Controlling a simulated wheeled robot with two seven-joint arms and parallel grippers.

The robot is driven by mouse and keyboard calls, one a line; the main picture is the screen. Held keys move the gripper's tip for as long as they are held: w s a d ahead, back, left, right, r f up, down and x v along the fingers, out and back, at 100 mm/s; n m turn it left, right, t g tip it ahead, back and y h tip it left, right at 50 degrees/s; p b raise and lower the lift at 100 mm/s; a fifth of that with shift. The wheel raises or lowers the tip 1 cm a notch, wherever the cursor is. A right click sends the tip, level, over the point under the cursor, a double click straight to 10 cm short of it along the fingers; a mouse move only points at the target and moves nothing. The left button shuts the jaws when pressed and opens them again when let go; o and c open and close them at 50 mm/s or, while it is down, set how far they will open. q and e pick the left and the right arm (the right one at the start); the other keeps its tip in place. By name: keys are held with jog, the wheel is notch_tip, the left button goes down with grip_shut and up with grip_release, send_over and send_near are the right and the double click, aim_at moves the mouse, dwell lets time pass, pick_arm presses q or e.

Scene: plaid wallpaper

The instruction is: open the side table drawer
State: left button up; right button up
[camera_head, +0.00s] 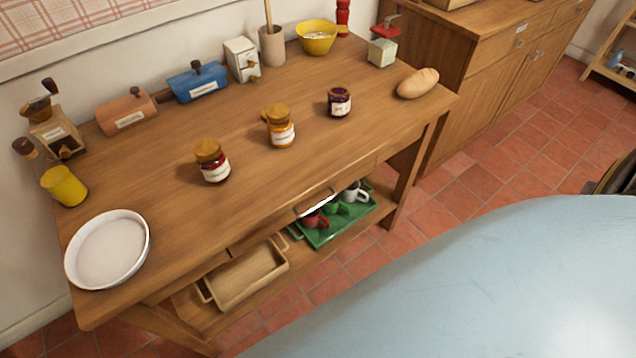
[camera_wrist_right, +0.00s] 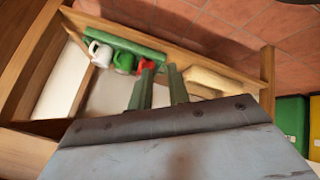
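The wooden side table (camera_head: 330,145) stands along the wall in the head view. Its drawer front is under the front edge and looks shut, seen very steeply. A bright bar-like handle (camera_head: 316,203) shows near the middle of that front. My right gripper (camera_wrist_right: 160,72) shows in the right wrist view with its two fingers apart and nothing visible between them. Beyond its fingertips are mugs and a tray. I cannot make out the handle in that view, nor tell the gripper's distance from it. Neither gripper shows in the head view.
Below the drawer, a shelf holds a green tray (camera_head: 320,236) with mugs and a wooden tray (camera_head: 245,277). Jars, a loaf (camera_head: 418,83), a white dish (camera_head: 107,250) and several canisters stand on the tabletop. A wooden cabinet (camera_head: 490,80) stands to the right.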

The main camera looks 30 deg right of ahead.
jog(key=w+d+r+n+t+y+b, duration=0.2)
jog(key=w+d+r+n+t+b, duration=0.15)
jog(key=w, duration=0.45)
pick_arm(q)
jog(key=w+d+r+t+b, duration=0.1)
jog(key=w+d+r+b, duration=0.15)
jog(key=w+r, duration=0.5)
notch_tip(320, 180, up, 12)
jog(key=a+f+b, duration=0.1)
jog(key=b, duration=0.6)
pick_arm(e)
jog(key=n+y, duration=1.3)
jog(key=n, duration=0.6)
send_near(317, 205)
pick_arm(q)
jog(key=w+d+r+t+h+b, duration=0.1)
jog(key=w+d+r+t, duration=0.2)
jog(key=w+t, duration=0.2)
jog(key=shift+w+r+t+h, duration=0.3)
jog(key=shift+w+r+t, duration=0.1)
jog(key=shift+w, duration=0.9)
pick_arm(e)
jog(key=shift+t, duration=0.55)
jog(key=shift+f+x, duration=0.2)
jog(key=shift+x, duration=1.45)
jog(key=shift+f+x, duration=0.2)
jog(key=shift+x, duration=1.4)
jog(key=shift+f+x, duration=0.2)
jog(key=shift+x, duration=1.45)
